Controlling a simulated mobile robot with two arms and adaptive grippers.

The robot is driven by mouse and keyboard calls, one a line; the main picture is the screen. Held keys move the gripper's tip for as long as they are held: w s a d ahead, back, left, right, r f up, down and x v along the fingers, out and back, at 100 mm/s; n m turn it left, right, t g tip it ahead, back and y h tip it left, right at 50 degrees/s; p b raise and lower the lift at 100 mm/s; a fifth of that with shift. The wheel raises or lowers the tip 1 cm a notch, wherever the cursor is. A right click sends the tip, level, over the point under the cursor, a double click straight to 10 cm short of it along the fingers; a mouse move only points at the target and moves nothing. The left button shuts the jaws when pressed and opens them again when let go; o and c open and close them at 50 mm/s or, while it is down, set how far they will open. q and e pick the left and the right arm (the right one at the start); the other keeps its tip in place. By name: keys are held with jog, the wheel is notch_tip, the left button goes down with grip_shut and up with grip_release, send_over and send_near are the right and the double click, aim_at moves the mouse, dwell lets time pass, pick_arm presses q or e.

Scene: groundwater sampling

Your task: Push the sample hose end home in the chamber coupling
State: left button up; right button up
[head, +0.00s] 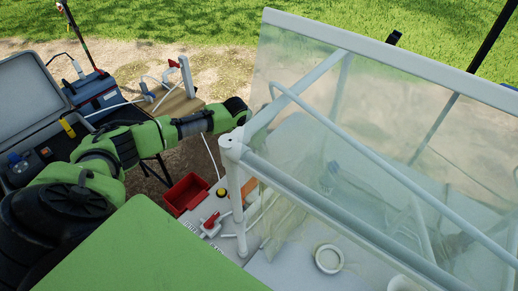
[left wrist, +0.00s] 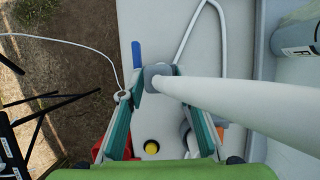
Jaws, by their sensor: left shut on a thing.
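My left gripper (left wrist: 153,96) reaches over the bench in the left wrist view, its two teal fingers on either side of a white frame post that hides most of the space between them. In the head view the left gripper (head: 238,112) is partly behind the top corner of the clear enclosure. The thin white sample hose (left wrist: 70,40) runs from the left to the left fingertip; it hangs below the gripper in the head view (head: 211,152). The gripper is shut, apparently on the hose end, which is hidden. I cannot make out the chamber coupling. My right gripper is out of view.
The white-framed enclosure (head: 330,60) fills the right. A red bin (head: 186,193), a yellow-topped black knob (head: 222,192) and a red-handled valve (head: 211,224) are on the bench. An open case (head: 35,95) and a blue box (head: 92,92) stand at left.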

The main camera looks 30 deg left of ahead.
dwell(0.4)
pick_arm(q)
jog(key=shift+f, duration=0.15)
jog(key=shift+f+b, duration=0.55)
jog(key=shift+f, duration=0.3)
jog(key=shift+r, duration=0.15)
jog(key=shift+r+p, duration=0.45)
jog(key=shift+p, duration=0.15)
dwell(1.6)
jog(key=shift+f, duration=0.6)
